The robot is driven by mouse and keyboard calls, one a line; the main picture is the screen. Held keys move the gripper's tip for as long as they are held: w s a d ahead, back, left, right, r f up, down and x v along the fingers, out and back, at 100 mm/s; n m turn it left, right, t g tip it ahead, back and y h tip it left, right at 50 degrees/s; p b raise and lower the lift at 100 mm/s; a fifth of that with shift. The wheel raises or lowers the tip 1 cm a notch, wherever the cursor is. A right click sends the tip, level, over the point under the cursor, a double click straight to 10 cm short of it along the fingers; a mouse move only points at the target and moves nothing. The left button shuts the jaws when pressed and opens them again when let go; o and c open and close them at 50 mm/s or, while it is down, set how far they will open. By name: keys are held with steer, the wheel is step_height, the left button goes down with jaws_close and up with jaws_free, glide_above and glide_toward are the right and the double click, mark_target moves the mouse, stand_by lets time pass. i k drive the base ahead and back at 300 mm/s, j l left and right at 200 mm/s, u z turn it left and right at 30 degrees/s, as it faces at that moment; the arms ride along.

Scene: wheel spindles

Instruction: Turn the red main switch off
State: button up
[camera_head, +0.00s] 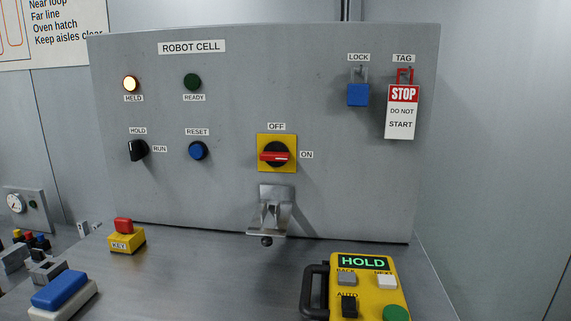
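The red main switch (275,156) is a red rotary handle on a black round base. It sits on a yellow square plate on the grey ROBOT CELL panel. The handle lies roughly horizontal, in line with the ON label (307,155) at its right. The OFF label (276,127) is above the plate. My gripper is not in view. Nothing covers the switch.
A metal bracket (270,192) juts out just below the switch. A yellow pendant (362,262) showing HOLD lies on the grey bench, front right. A blue padlock (358,95) and STOP tag (401,118) hang upper right. The HELD lamp (131,83) glows.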

mark_target(276, 155)
steer(key=j+z, duration=0.15)
steer(key=j, duration=0.25)
steer(key=k+j+z, duration=0.15)
steer(key=j, duration=0.2)
steer(key=k+j+z, duration=0.15)
steer(key=j, duration=0.25)
steer(key=k+j+z, duration=0.15)
steer(key=j, duration=0.2)
steer(key=k+j+z, duration=0.15)
steer(key=j, duration=0.2)
steer(key=i+j, duration=0.2)
steer(key=i, duration=0.3)
